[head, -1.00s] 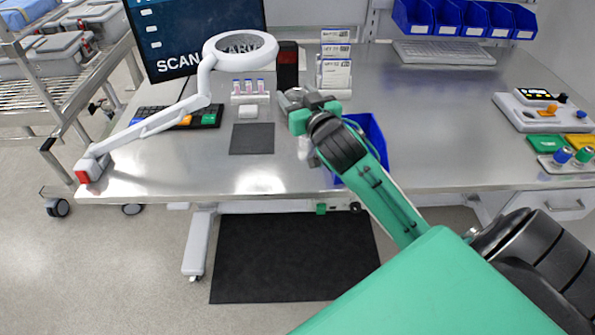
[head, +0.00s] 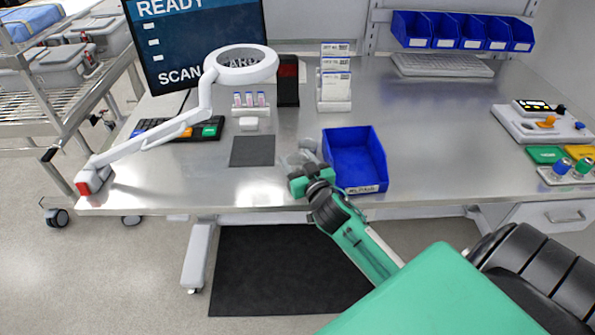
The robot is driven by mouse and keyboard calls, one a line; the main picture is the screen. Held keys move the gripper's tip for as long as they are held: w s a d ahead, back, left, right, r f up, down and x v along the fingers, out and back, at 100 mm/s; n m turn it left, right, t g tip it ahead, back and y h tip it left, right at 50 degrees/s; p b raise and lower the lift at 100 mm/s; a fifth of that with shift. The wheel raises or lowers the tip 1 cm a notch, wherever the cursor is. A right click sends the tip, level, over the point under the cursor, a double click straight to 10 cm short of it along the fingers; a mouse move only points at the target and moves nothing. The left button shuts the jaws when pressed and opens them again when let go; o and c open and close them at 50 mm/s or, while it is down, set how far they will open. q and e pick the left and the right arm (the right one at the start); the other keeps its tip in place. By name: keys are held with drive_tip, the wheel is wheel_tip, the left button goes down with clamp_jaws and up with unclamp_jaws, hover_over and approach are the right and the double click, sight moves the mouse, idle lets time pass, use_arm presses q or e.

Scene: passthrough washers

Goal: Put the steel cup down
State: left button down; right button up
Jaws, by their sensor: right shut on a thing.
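My right gripper (head: 301,162) is shut on a small grey metallic thing, which I take to be the steel cup (head: 308,145). The gripper and the arm hide most of it, so its outline is unclear. They are low over the steel table (head: 420,140), just left of the blue bin and right of the dark square mat (head: 252,151). I cannot tell whether the cup touches the table. My left gripper is not in view.
The blue bin (head: 353,160) stands close on the right. A white magnifier lamp (head: 205,95), a keyboard (head: 185,129), a vial rack (head: 250,107) and a card holder (head: 335,95) stand left and behind.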

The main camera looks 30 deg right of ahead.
drive_tip(key=shift+f, duration=1.95)
drive_tip(key=shift+f, duration=0.1)
drive_tip(key=shift+f, duration=0.15)
drive_tip(key=o, duration=1.1)
